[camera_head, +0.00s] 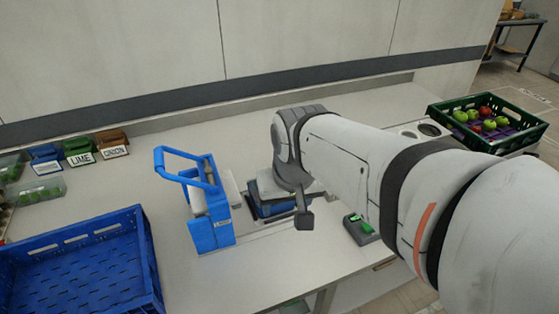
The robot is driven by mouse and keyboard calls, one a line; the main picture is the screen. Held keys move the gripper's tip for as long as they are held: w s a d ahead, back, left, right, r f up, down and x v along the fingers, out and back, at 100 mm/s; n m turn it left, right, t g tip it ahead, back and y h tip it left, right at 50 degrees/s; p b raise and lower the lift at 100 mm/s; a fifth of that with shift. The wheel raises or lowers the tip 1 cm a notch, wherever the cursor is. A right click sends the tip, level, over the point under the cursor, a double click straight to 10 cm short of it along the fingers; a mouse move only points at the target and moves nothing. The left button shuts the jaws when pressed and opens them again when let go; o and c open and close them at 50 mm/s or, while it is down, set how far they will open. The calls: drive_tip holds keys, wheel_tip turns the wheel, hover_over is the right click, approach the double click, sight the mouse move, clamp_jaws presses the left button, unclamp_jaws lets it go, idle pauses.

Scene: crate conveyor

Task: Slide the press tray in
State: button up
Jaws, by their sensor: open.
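The blue press (211,222) stands on the worktop left of centre, with its blue looped handle (183,155) raised over it. The press tray (266,209), a low dark and blue piece, lies just right of the press body. It appears outside the press, on or beside a flat strip on the worktop. My gripper (304,219) hangs from the wrist at the tray's right side, and only a dark end part of it shows clearly. It is open; whether it touches the tray cannot be told. My wrist and arm hide the tray's right end.
A large blue crate (150,255) stands at the lower left. Labelled bins, including lime (80,152) and onion (112,144), stand behind it. A grey box with green buttons (357,224) sits near the front edge. A green crate (440,117) of apples is at the far right.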

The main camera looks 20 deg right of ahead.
drive_tip(key=shift+o, duration=0.2)
drive_tip(key=w+d+f+m+g+b, duration=0.1)
drive_tip(key=w+d+m, duration=0.3)
drive_tip(key=w, duration=0.5)
drive_tip(key=shift+w+f+m, duration=0.3)
drive_tip(key=shift+f+m, duration=0.4)
drive_tip(key=w+d+f+m, duration=0.3)
drive_tip(key=w+d+f, duration=0.1)
drive_tip(key=w+d+f+m+g+b, duration=0.1)
drive_tip(key=w+d+f+m, duration=0.2)
drive_tip(key=w+f+m, duration=0.1)
drive_tip(key=w+d+f+m+g, duration=0.1)
drive_tip(key=w+d+f+m, duration=0.2)
drive_tip(key=w+d+f, duration=0.1)
drive_tip(key=shift+w+d+f+m+b, duration=0.2)
drive_tip(key=shift+w+f, duration=0.2)
drive_tip(key=shift+w, duration=0.2)
drive_tip(key=shift+w+d+f+m+b, duration=0.1)
drive_tip(key=shift+w+f+b, duration=0.1)
drive_tip(key=shift+w+f, duration=0.3)
wheel_tip(320, 180, down, 6)
drive_tip(key=shift+w+f+p, duration=0.15)
drive_tip(key=shift+f+p, duration=0.05)
drive_tip(key=shift+p, duration=0.4)
drive_tip(key=shift+f, duration=0.65)
drive_tip(key=c, duration=1.3)
clamp_jaws()
